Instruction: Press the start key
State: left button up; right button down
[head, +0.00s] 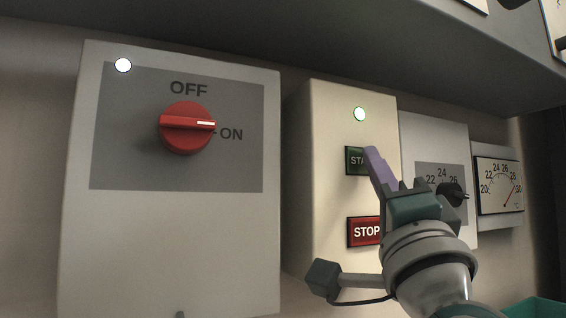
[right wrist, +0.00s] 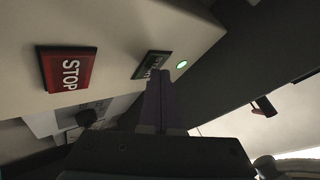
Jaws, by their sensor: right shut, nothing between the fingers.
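The green start key (head: 354,160) is on the front of a cream box (head: 325,200), above the red STOP key (head: 363,232). My right gripper (head: 371,152) is shut and empty, its purple fingertips in front of the start key and covering its right part. In the right wrist view the start key (right wrist: 148,64) shows beside the tips of the shut fingers (right wrist: 160,80); whether they touch it I cannot tell. A lamp (head: 359,114) above the start key glows green. My left gripper is not in view.
To the left is a grey box with a red rotary switch (head: 186,127) pointing to ON and a lit white lamp (head: 123,65). To the right are a black knob (head: 452,194) with a number scale and a dial gauge (head: 499,186). A grey overhang (head: 300,35) runs above the boxes.

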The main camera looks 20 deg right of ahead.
jog(key=shift+w+y, duration=0.1)
jog(key=shift+y, duration=0.2)
jog(key=shift+s+p, duration=0.35)
jog(key=shift+s, duration=0.5)
jog(key=s, duration=0.3)
jog(key=s+p, duration=0.1)
jog(key=s, duration=0.1)
jog(key=shift+d, duration=0.25)
dwell(0.7)
